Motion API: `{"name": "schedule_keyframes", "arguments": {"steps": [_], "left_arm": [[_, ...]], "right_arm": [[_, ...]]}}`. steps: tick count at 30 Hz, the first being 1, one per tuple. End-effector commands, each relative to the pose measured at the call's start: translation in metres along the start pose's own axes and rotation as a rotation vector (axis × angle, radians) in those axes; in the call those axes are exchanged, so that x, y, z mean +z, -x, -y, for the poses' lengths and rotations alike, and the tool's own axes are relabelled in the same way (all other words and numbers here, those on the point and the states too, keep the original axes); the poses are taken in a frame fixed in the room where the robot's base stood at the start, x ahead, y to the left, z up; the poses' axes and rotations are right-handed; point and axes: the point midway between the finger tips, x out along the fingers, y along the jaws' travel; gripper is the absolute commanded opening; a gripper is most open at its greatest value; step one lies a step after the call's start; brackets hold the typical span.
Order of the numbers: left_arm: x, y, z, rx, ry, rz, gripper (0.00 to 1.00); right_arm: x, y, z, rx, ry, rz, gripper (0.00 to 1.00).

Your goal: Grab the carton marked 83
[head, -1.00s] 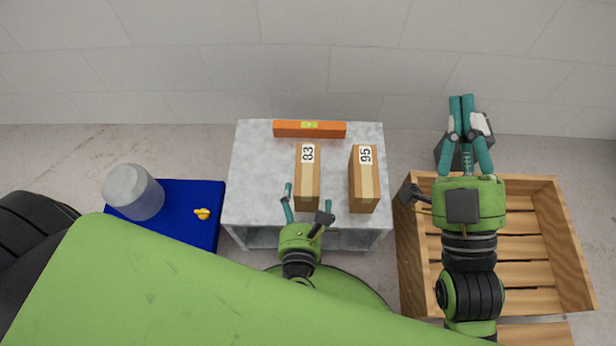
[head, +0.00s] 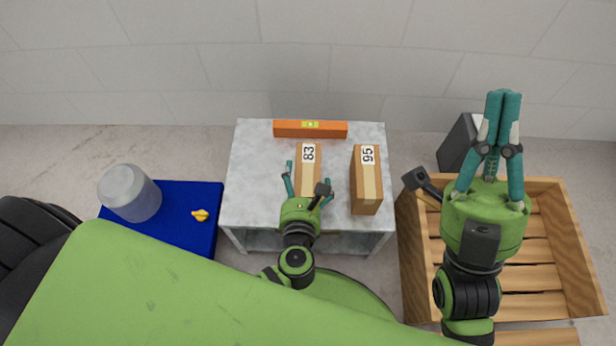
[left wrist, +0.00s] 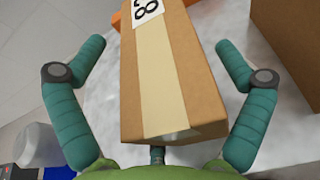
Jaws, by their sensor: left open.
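The carton marked 83 (head: 308,168) stands on a grey table in the head view, its near part hidden by my left gripper. My left gripper (head: 308,174) is open, one finger on each side of the carton's near end. In the left wrist view the carton (left wrist: 165,75) lies between the spread fingers (left wrist: 160,46), with a visible gap on both sides. A similar carton marked 95 (head: 366,182) stands to its right. My right gripper (head: 503,93) is shut and empty, raised over the right side.
An orange spirit level (head: 310,129) lies at the grey table's (head: 255,160) back edge. A wooden crate (head: 555,240) and a dark grey box (head: 459,146) are at right. A blue table (head: 180,235) at left holds a translucent container (head: 130,193) and a small yellow object (head: 200,215).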

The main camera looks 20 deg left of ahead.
Motion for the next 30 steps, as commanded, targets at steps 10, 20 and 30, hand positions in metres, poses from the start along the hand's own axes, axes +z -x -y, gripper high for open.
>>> {"name": "schedule_keyframes", "arguments": {"steps": [10,20,30], "left_arm": [[-0.001,0.0,0.0,0.0,0.001,-0.001,0.25],[0.002,0.001,0.001,-0.001,0.002,0.001,0.24],[0.028,0.009,0.0,0.0,0.003,0.003,0.24]], "right_arm": [[0.0,0.0,0.0,0.0,0.0,0.002,0.0],[0.001,-0.001,0.0,0.0,0.0,0.004,0.0],[0.022,-0.008,0.0,-0.004,0.006,0.185,0.0]]}}
